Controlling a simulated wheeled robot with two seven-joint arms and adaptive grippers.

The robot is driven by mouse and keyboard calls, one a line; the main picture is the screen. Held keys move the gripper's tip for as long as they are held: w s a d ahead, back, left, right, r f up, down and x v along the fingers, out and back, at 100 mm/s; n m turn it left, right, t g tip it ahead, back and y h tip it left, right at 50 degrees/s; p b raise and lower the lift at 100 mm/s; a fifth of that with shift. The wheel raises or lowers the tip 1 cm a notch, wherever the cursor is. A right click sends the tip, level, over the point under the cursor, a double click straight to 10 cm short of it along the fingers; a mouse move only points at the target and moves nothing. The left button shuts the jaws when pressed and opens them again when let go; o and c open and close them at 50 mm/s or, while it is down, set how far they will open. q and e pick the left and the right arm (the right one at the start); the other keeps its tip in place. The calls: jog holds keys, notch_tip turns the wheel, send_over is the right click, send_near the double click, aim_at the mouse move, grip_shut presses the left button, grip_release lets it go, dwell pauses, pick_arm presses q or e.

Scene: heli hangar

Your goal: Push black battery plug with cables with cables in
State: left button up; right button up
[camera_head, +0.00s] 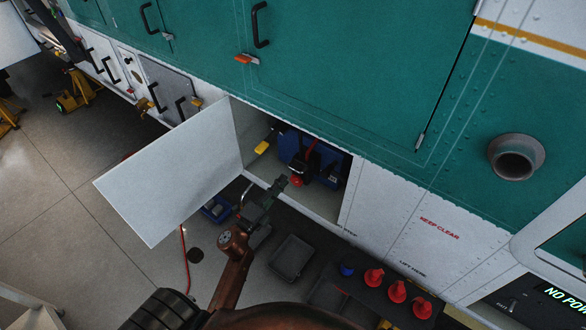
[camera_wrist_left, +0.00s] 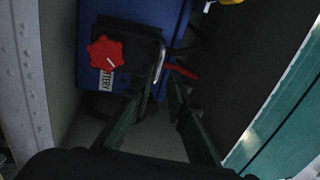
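The black battery plug (camera_wrist_left: 128,37) with a red star-shaped knob (camera_wrist_left: 106,52) and a "BATTERY" label sits at the front of the blue battery (camera_wrist_left: 95,10). A silver handle bar stands at its right side. In the head view the plug's red knob (camera_head: 297,181) shows inside the open compartment, below the blue battery (camera_head: 292,146). My left gripper (camera_wrist_left: 165,76) reaches in, its two fingers apart with a narrow gap, tips beside the handle and a red cable (camera_wrist_left: 182,70). In the head view it (camera_head: 282,183) is at the compartment opening. Whether the plug is fully seated cannot be told. My right gripper is out of view.
The white compartment door (camera_head: 170,170) hangs open to the left of my left arm. A yellow piece (camera_head: 262,147) lies inside the opening. Red caps (camera_head: 397,292) and a blue cap (camera_head: 347,269) stand below right. Grey trays (camera_head: 292,258) lie on the floor.

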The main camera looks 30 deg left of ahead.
aim_at(293, 168)
pick_arm(q)
jog(key=x, duration=0.7)
jog(key=shift+w, duration=0.15)
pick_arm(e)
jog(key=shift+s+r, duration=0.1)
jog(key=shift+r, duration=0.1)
pick_arm(q)
jog(key=shift+c, duration=0.6)
grip_shut()
jog(key=shift+f, duration=0.1)
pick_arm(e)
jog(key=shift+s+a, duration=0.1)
